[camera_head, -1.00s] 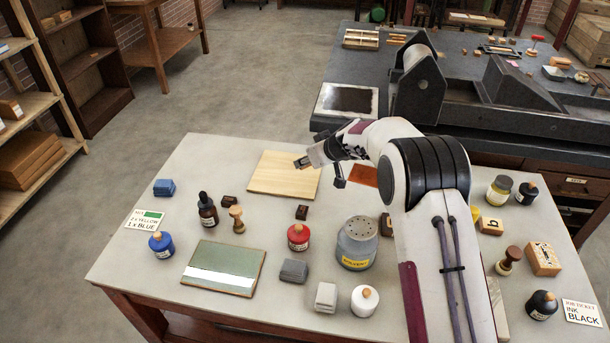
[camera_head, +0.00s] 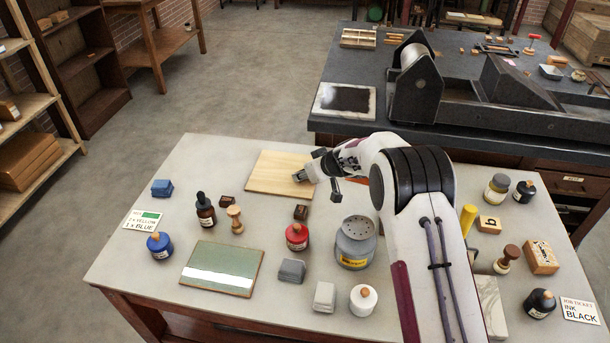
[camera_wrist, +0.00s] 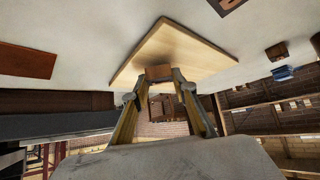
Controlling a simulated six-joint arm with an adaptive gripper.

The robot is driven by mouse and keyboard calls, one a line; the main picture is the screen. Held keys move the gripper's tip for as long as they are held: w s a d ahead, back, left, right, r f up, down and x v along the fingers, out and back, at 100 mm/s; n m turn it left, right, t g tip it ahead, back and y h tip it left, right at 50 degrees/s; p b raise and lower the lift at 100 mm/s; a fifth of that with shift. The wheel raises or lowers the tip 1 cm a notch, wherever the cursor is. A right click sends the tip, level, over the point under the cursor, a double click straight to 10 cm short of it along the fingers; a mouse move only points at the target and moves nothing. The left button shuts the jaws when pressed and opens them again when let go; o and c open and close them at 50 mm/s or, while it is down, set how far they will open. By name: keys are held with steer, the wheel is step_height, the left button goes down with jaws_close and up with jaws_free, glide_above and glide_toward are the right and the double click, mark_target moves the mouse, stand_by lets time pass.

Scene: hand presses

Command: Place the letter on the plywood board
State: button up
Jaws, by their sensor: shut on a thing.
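The plywood board (camera_head: 268,180) is a pale flat square at the back middle of the table. It also shows in the wrist view (camera_wrist: 165,45). My gripper (camera_head: 300,177) is at the board's right part. In the wrist view its fingers (camera_wrist: 159,75) are shut on a small brown block, the letter (camera_wrist: 158,71). Its face cannot be read. The letter is over the board, close to its surface. I cannot tell if it touches. In the head view the letter is hardly visible at the fingertips.
Dark brown blocks (camera_head: 301,212) (camera_head: 227,202) stand in front of the board. A solvent can (camera_head: 355,243), a red ink bottle (camera_head: 297,237) and a green board (camera_head: 223,267) are nearer. A copper-coloured plate (camera_wrist: 26,60) lies near the board. Bare table lies left of the board.

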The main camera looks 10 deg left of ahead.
steer(key=shift+f, duration=0.3)
steer(key=shift+f, duration=0.1)
steer(key=o, duration=0.8)
steer(key=shift+s+d+r, duration=0.1)
steer(key=shift+d+r, duration=0.05)
steer(key=shift+r, duration=0.15)
steer(key=v, duration=1.1)
steer(key=shift+r, duration=0.2)
steer(key=shift+s+d, duration=0.15)
stand_by(0.5)
